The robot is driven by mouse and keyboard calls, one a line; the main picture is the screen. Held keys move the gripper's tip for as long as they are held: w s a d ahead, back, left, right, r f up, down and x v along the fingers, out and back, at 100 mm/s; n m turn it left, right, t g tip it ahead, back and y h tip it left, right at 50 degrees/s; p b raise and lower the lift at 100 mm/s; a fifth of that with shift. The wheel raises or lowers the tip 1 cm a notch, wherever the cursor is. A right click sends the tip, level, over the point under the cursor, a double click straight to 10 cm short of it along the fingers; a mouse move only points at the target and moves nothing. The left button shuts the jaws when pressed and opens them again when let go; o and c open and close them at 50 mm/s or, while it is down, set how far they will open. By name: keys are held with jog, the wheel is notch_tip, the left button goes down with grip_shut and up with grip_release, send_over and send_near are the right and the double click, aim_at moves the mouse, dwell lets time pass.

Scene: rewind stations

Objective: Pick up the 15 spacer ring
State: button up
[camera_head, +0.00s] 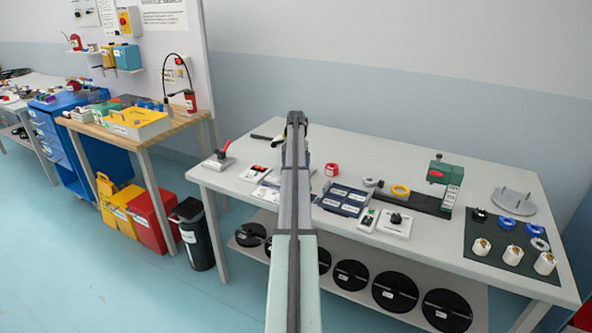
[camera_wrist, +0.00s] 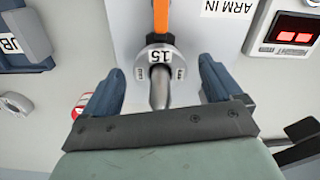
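The 15 spacer ring (camera_wrist: 154,72) is a grey ring with a white "15" label and two small side labels. In the wrist view it sits around a grey metal rod (camera_wrist: 161,95), with an orange bar (camera_wrist: 161,16) just beyond it. My gripper (camera_wrist: 162,78) is open, with one blue-grey finger on each side of the ring and rod. Gaps show between both fingers and the ring, so nothing is held. In the head view my arm covers this part of the table, and I cannot make out the ring or fingertips there.
An "ARM IN" label (camera_wrist: 229,9) and a red-digit display (camera_wrist: 293,32) lie right of the ring. The grey table (camera_head: 425,165) also holds a blue tray (camera_head: 341,199), a green-topped device (camera_head: 444,172) and a dark mat (camera_head: 515,262) with white cylinders and rings.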

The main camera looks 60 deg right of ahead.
jog(key=c, duration=1.1)
jog(key=shift+r, duration=0.15)
jog(key=shift+c, duration=0.2)
